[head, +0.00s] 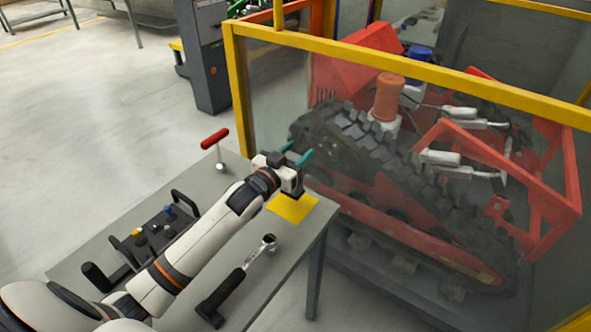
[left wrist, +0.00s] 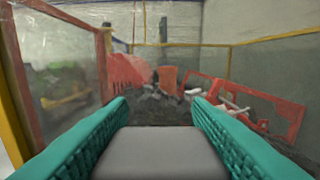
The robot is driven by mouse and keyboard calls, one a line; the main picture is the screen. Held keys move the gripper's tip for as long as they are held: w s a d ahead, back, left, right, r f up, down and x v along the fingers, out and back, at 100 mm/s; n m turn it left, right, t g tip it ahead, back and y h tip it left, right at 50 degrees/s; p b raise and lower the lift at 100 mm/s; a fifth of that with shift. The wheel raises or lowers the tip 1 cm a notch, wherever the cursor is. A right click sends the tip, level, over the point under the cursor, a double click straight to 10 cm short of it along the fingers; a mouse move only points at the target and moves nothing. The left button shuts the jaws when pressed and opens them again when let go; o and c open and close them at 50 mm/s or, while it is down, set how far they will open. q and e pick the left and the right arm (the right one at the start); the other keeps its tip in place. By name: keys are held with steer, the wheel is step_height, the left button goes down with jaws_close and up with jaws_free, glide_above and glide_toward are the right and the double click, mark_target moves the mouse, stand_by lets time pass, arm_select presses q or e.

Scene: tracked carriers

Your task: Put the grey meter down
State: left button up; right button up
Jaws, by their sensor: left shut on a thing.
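The grey meter (left wrist: 160,155) shows in the left wrist view as a plain grey block between the two teal fingers. My left gripper (head: 297,153) is shut on it, with a finger along each side. In the head view the gripper is over the far right corner of the grey table (head: 283,240), just beyond a yellow square (head: 293,207). The meter cannot be made out in the head view, where the gripper hides it. I cannot tell how high it is above the table. My right gripper is not in view.
A red-handled tool (head: 215,139) stands at the table's far left edge. A black fixture with knobs (head: 150,238) and a ratchet wrench (head: 240,276) are nearer. A yellow-framed clear enclosure (head: 236,85) with a red tracked machine (head: 400,195) stands close behind the table.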

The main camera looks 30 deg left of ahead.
arm_select(q)
steer(key=shift+f, duration=2.1)
steer(key=o, duration=1.4)
steer(key=shift+o, duration=0.2)
steer(key=s+a+b, duration=0.1)
steer(key=s, duration=1.1)
steer(key=shift+a, duration=0.3)
